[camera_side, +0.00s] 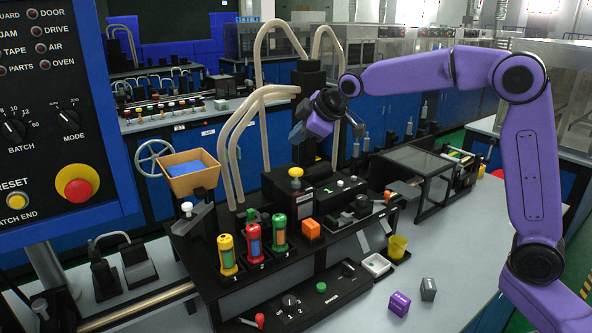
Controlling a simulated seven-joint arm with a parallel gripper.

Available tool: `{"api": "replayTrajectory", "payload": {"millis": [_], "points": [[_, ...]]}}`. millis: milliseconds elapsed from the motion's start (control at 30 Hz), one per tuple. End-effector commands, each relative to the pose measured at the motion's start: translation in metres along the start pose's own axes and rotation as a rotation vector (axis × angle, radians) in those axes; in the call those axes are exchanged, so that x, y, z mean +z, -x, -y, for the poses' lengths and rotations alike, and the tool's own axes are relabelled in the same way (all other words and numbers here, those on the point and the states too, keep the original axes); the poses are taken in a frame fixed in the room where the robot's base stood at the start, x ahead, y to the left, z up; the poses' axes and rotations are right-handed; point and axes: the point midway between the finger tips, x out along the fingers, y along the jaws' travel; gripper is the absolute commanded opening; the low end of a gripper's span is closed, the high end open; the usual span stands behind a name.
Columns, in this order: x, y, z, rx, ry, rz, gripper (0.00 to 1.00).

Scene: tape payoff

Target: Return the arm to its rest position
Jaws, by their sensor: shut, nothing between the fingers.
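My purple arm reaches in from the right, arches over the bench and comes down toward its middle. My gripper (298,133) is at the end of the wrist, raised in front of the black column (309,78) and above the black machine deck. It is shut and holds nothing. The fingers are small and dark in this view, and the wrist partly covers the column. Nothing hangs from the gripper, and it looks clear of the deck below.
Yellow, red and green canisters (253,245) stand on the machine's front left. A wooden bin (190,173) is raised at the left, beside beige hoses (232,150). Purple (399,304) and grey (428,289) blocks lie on the right bench near a yellow cup (397,247). A control panel (60,110) fills the left.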

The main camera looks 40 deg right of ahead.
Motion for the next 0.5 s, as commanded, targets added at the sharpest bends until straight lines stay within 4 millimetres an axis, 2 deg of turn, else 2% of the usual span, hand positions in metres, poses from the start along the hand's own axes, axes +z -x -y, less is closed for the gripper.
{"api": "replayTrajectory", "payload": {"millis": [367, 500], "points": [[0.0, 0.0, 0.0, 0.0, 0.0, 0.0, 0.0], [0.001, 0.005, 0.015, -0.029, -0.002, 0.005, 0.0]]}}
